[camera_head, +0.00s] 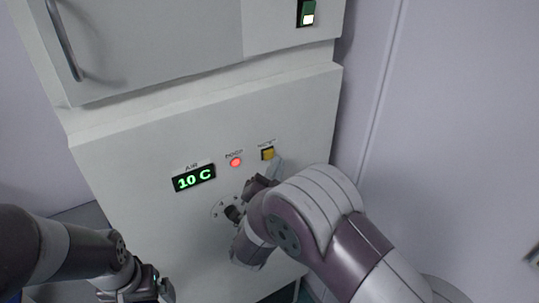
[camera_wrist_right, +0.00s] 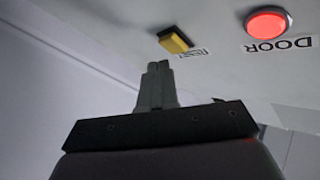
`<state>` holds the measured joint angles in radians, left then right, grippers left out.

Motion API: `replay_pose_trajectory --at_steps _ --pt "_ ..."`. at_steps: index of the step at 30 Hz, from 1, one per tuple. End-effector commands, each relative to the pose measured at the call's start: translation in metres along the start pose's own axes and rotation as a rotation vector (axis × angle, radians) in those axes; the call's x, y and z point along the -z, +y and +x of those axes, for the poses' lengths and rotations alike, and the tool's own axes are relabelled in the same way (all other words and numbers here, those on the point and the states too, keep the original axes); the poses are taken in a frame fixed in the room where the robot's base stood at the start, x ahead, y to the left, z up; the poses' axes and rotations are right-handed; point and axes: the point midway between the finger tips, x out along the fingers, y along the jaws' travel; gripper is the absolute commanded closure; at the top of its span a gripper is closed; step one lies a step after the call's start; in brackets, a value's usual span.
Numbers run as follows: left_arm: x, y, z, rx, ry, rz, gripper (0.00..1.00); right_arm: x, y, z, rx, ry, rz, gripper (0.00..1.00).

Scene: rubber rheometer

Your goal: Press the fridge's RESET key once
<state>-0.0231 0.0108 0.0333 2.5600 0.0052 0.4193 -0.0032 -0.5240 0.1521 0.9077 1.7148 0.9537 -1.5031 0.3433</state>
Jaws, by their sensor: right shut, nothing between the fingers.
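The fridge (camera_head: 120,148) is a pale cabinet with a lower front panel. Its yellow RESET key (camera_head: 268,153) sits on that panel under a small label, right of a lit red DOOR lamp (camera_head: 235,162). In the right wrist view the yellow key (camera_wrist_right: 175,41) is just beyond my right gripper's fingertips (camera_wrist_right: 157,66). The fingers are shut and empty, and a small gap seems to separate them from the key. In the head view my right gripper (camera_head: 275,168) is just below the key, partly hidden by my arm. My left gripper (camera_head: 150,293) is at the bottom left, its fingers cut off by the frame.
A green display (camera_head: 194,177) reads 10 C under AIR. A dark knob (camera_head: 232,212) on a round plate lies below it, near my right wrist. A green switch (camera_head: 306,13) and a door handle (camera_head: 64,40) are higher up. A wall (camera_head: 450,110) stands at right.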

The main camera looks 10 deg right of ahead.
Motion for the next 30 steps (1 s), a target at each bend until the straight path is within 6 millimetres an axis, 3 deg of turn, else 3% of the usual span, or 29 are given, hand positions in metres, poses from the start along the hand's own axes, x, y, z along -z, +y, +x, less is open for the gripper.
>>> replay_pose_trajectory --at_steps 30 --pt "-0.0010 0.0000 0.0089 0.000 0.000 0.000 0.00 -0.0064 -0.0058 0.0083 0.000 0.000 -0.001 1.00"
